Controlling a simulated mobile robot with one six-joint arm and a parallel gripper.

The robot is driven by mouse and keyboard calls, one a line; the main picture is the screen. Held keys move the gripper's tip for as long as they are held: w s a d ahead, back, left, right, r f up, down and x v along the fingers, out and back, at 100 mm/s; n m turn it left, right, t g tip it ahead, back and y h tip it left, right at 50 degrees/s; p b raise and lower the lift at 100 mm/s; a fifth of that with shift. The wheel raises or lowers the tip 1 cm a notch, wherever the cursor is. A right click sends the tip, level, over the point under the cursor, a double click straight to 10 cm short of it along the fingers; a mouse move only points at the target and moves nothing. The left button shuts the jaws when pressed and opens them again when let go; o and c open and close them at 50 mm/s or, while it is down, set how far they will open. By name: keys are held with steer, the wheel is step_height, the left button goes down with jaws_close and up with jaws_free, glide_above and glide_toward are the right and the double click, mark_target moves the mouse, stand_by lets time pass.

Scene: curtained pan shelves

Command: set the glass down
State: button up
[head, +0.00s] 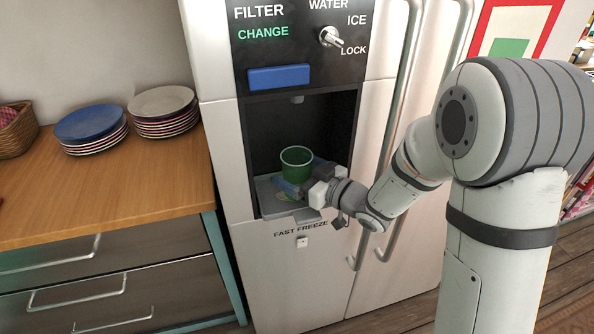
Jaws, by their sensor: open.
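A green glass (297,158) stands upright in the dark dispenser alcove of the fridge, over the grey drip tray (267,190). My gripper (304,176) reaches into the alcove from the right. Its blue fingers are open, one at the glass's near left side and one at its right side. Whether the fingers touch the glass cannot be told. The lower part of the glass is partly hidden by my gripper.
The dispenser nozzle (297,99) hangs above the glass. Fridge door handles (395,110) stand out right of the alcove, near my arm. Stacked plates (91,128) and a basket (17,128) are on the wooden counter (110,190) at left, which has free room in front.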

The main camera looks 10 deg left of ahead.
steer(key=shift+d, duration=0.15)
steer(key=v, duration=0.7)
steer(key=shift+s+d+b, duration=0.2)
steer(key=shift+b, duration=0.15)
steer(key=shift+c, duration=0.4)
jaws_close()
stand_by(0.3)
stand_by(0.7)
